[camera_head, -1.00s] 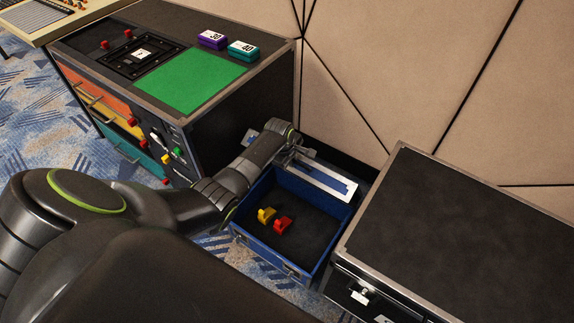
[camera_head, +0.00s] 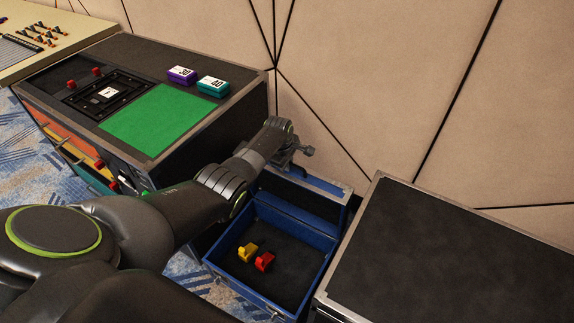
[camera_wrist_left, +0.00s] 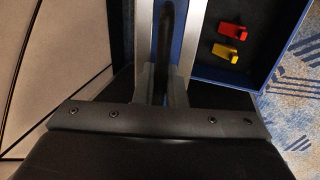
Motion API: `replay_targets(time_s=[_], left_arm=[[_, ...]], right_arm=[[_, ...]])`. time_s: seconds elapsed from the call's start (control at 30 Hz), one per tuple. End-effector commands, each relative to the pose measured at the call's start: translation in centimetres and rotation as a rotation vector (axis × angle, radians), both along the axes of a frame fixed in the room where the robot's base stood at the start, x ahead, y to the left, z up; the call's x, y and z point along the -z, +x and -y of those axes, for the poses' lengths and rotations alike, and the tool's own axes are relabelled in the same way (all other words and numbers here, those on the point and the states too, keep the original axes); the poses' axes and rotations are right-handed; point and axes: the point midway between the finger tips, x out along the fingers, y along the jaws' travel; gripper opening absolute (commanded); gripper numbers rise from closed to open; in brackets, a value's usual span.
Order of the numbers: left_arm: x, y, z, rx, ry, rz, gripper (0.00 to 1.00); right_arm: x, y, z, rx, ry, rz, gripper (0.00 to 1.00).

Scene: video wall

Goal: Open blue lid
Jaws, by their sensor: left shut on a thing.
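The blue case (camera_head: 262,300) stands on the floor between two dark cabinets, with its inside in plain view. Its blue lid (camera_head: 312,184) stands raised along the case's back side, its dark inner face towards the case. My left gripper (camera_head: 300,150) is at the lid's upper edge, behind the case. In the left wrist view, the two fingers of the gripper (camera_wrist_left: 163,85) lie either side of a dark strip with blue beside it. The exact contact is partly hidden. My right gripper is not in view.
A yellow piece (camera_head: 248,252) and a red piece (camera_head: 265,261) lie inside the case. A dark cabinet (camera_head: 450,255) stands close on the right. A console with a green panel (camera_head: 160,118) stands on the left. The panelled wall (camera_head: 380,80) is close behind.

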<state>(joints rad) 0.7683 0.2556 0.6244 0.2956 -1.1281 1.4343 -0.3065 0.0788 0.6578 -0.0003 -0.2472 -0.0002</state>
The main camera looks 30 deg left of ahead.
Motion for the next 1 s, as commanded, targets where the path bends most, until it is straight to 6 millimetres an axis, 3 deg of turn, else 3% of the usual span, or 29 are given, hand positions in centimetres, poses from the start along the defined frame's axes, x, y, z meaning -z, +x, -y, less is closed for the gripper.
replay_targets(time_s=[0.23,0.27,0.4,0.73,1.0], left_arm=[[0.1,-0.1,0.1,0.0,-0.002,-0.002,0.0],[0.1,-0.1,0.1,0.0,-0.002,-0.002,0.13],[0.1,-0.1,0.0,-0.001,-0.001,-0.002,0.28],[-0.4,-0.1,0.0,0.0,0.0,-0.002,0.28],[-3.6,-1.0,-0.1,0.0,0.001,0.001,0.28]], right_arm=[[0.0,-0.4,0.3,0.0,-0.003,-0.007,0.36],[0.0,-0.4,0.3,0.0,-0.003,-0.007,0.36],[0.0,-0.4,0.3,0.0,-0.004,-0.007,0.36],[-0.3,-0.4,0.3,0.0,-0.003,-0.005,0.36],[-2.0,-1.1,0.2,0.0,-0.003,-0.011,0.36]])
